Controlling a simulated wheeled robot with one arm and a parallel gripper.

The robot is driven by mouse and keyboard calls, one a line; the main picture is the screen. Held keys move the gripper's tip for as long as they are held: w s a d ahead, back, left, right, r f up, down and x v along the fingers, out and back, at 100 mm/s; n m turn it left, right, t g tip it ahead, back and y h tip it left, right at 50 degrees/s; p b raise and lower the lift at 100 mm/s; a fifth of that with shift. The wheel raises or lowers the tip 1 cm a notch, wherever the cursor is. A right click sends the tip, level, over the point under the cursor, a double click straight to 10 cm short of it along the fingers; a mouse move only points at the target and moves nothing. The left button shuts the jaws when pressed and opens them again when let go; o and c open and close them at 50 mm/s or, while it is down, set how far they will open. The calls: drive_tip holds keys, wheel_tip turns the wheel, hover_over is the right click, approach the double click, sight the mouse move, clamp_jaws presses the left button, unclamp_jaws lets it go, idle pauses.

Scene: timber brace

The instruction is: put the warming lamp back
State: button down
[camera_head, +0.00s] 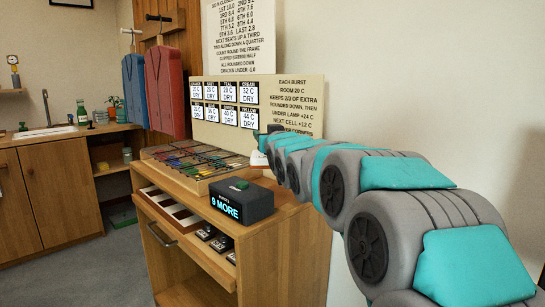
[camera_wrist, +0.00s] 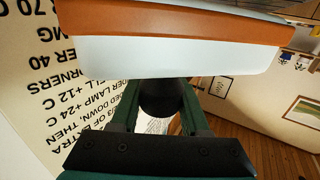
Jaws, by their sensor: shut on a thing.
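The warming lamp shows in the wrist view as a wide white shade (camera_wrist: 170,58) with an orange rim and a dark round neck (camera_wrist: 160,98). My gripper (camera_wrist: 160,92) has its green fingers shut on either side of that neck. In the head view the white lamp (camera_head: 259,160) shows small at the end of my arm, at the right back of the wooden cabinet (camera_head: 285,240). It appears close above the cabinet top; whether it touches anything there I cannot tell. My arm hides part of the gripper in the head view.
A tray with rows of coloured pieces (camera_head: 185,182) lies on the cabinet. A dark box reading "9 MORE" (camera_head: 240,202) stands at its front right. A drawer (camera_head: 180,238) is pulled out. A board with cards (camera_head: 222,135) stands behind; blue (camera_head: 135,90) and red (camera_head: 168,92) garments hang left.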

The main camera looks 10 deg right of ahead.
drive_tip(key=shift+w+d+f, duration=0.2)
drive_tip(key=shift+d+f, duration=0.1)
drive_tip(key=shift+f, duration=0.35)
drive_tip(key=shift+w+d+f, duration=0.25)
drive_tip(key=shift+d+f, duration=0.05)
drive_tip(key=shift+f, duration=0.4)
drive_tip(key=shift+w+d+f, duration=0.2)
drive_tip(key=shift+d+f, duration=0.1)
drive_tip(key=shift+f, duration=0.35)
drive_tip(key=shift+w+d+f, duration=0.1)
drive_tip(key=shift+d+f, duration=0.05)
drive_tip(key=shift+f, duration=1.7)
drive_tip(key=shift+f, duration=0.3)
